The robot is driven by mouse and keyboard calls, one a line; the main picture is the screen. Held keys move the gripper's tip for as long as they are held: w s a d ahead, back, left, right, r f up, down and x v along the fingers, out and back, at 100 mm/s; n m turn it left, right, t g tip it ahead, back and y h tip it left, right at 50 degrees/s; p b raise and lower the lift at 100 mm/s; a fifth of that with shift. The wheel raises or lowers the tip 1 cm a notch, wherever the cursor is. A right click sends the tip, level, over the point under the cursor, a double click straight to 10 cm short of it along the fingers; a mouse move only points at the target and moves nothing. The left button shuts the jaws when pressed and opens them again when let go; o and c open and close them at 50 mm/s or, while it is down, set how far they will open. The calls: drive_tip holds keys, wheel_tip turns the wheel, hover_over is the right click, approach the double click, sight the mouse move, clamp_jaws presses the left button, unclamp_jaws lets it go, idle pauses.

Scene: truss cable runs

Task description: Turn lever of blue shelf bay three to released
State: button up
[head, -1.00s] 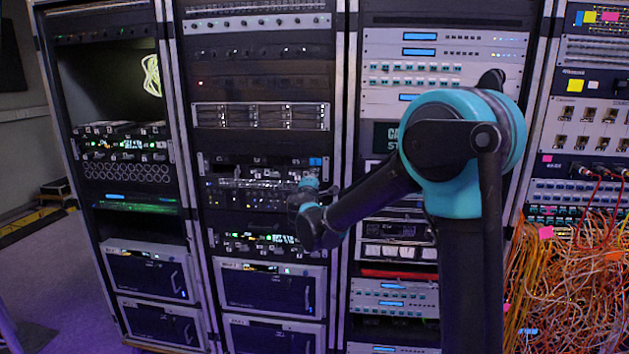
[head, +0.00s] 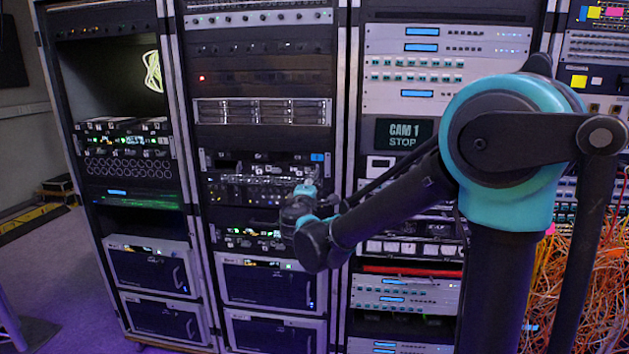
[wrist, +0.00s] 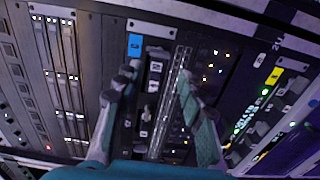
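The blue shelf is a dark rack strip with a blue tag (head: 316,157) at its right end in the head view. In the wrist view the blue tag (wrist: 135,45) lies near the fingertips, and a row of small dark levers with pale number labels (wrist: 152,86) runs down from it between the fingers. The numbers and the lever positions are too small to read surely. My gripper (wrist: 152,82) is open, its fingers apart on either side of this row, with nothing visibly held. In the head view it is in front of the rack, just below the blue tag.
A similar strip with a yellow tag (wrist: 274,76) is at the right of the wrist view. Rack drawers with handles (head: 265,283) stand below the shelf. Loose orange cables (head: 590,275) hang at the far right. Open floor (head: 55,265) lies at the left.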

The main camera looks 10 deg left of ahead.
drive_tip(key=shift+s, duration=1.5)
drive_tip(key=s+d+f+m+g+h, duration=0.1)
drive_tip(key=s+d+f+m+g, duration=0.25)
drive_tip(key=d+f, duration=0.4)
drive_tip(key=s+d+f+m+g+h, duration=0.2)
drive_tip(key=s+d+f+m+g, duration=0.15)
drive_tip(key=d, duration=0.75)
drive_tip(key=s+d+f+m+g+h, duration=0.1)
drive_tip(key=s+d+f+m+g, duration=0.2)
drive_tip(key=d+f, duration=0.45)
drive_tip(key=s+d+f+m+g+y, duration=0.1)
drive_tip(key=s+f+m+g+y, duration=0.1)
drive_tip(key=s+f, duration=0.3)
drive_tip(key=s+d+f+m+g+y, duration=0.1)
drive_tip(key=s+f+m, duration=0.3)
drive_tip(key=s, duration=0.7)
drive_tip(key=shift+d+f+m+g+y, duration=0.4)
drive_tip(key=shift+d+m+y, duration=0.3)
drive_tip(key=shift+y, duration=0.1)
drive_tip(key=shift+r, duration=0.1)
